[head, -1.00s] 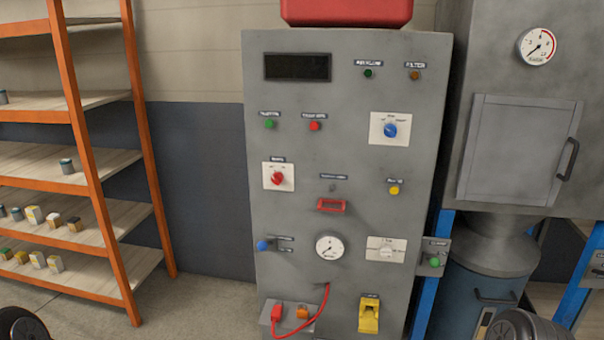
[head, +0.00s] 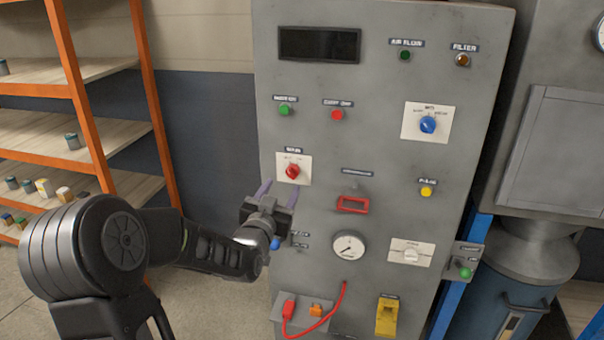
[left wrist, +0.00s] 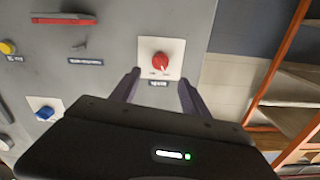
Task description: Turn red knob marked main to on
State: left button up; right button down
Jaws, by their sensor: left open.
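The red knob (head: 292,171) sits on a white square plate (head: 305,163) at the left side of the grey panel, under a small dark label too blurred to read surely. My left gripper (head: 279,190) is open just below the knob, its two fingers pointing up toward the plate. In the left wrist view, the knob (left wrist: 160,61) shows beyond and between the two fingertips (left wrist: 160,76), and no contact is visible. The knob's exact setting is too small to read. My right gripper is out of view.
The grey panel (head: 390,90) also carries a blue knob (head: 428,125), a red handle (head: 352,205), a gauge (head: 348,246) and a blue button (head: 275,243) near my left wrist. An orange shelf rack (head: 75,80) stands at left. A red cable (head: 335,305) loops low on the panel.

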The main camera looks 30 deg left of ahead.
aim_at(291, 174)
pick_arm(q)
jog(key=shift+w+f, duration=0.1)
jog(key=shift+w, duration=0.05)
jog(key=p+x, duration=0.2)
jog(key=x, duration=0.5)
jog(key=shift+w+a, duration=0.2)
jog(key=shift+w, duration=0.1)
jog(key=shift+c, duration=0.3)
grip_shut()
